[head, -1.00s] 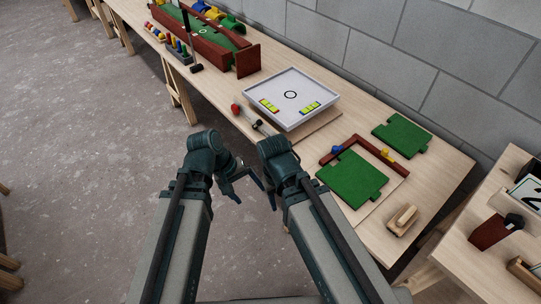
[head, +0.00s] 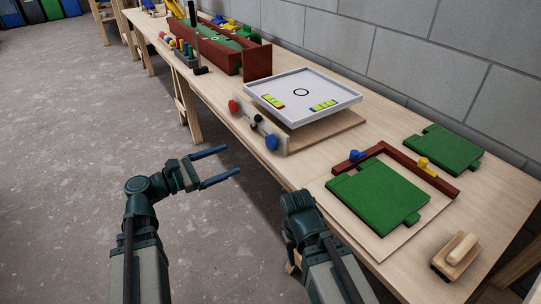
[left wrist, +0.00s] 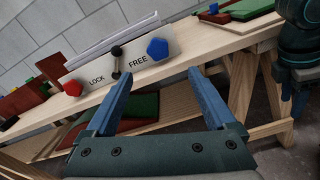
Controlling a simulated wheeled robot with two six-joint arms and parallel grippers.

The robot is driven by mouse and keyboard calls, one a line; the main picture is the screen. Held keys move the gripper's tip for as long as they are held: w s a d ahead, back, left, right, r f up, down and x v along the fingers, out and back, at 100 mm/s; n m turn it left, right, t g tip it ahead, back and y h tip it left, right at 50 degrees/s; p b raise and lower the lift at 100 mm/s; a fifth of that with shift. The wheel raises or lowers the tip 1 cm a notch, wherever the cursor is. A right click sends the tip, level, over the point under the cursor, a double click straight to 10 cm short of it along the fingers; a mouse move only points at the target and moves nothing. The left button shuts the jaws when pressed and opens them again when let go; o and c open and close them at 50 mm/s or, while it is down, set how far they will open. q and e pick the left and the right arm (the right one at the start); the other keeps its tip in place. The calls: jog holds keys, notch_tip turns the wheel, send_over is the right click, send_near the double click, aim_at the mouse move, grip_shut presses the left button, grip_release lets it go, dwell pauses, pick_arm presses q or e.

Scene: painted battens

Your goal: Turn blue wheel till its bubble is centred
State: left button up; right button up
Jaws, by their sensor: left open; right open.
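The blue wheel (head: 271,142) sits on the pale front panel of a white levelling tray (head: 340,97); it also shows in the left wrist view (left wrist: 157,49). Two yellow-green vials lie in the tray, one (head: 273,101) at left and one (head: 323,106) at right; their bubbles are too small to judge. My left gripper (head: 232,160) is open and empty, short of the panel. In the left wrist view the blue wheel lies beyond its fingertips (left wrist: 160,72), not touching. My right gripper (head: 291,238) is low, right of the left one, its fingers mostly hidden.
A red wheel (head: 233,107) and a black lever (head: 257,119) share the panel, which reads LOCK (left wrist: 97,80) and FREE (left wrist: 138,61). Green boards (head: 380,198) and a wooden block (head: 457,254) lie at right. The floor left of the bench is clear.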

aim_at(270, 143)
pick_arm(q)
jog(key=x, duration=1.3)
jog(key=shift+w+d+r, duration=0.15)
jog(key=shift+w+d, duration=0.1)
jog(key=shift+w, duration=0.05)
jog(key=c, duration=1.4)
jog(key=shift+o, duration=0.2)
jog(key=m, duration=0.5)
jog(key=shift+s, duration=0.1)
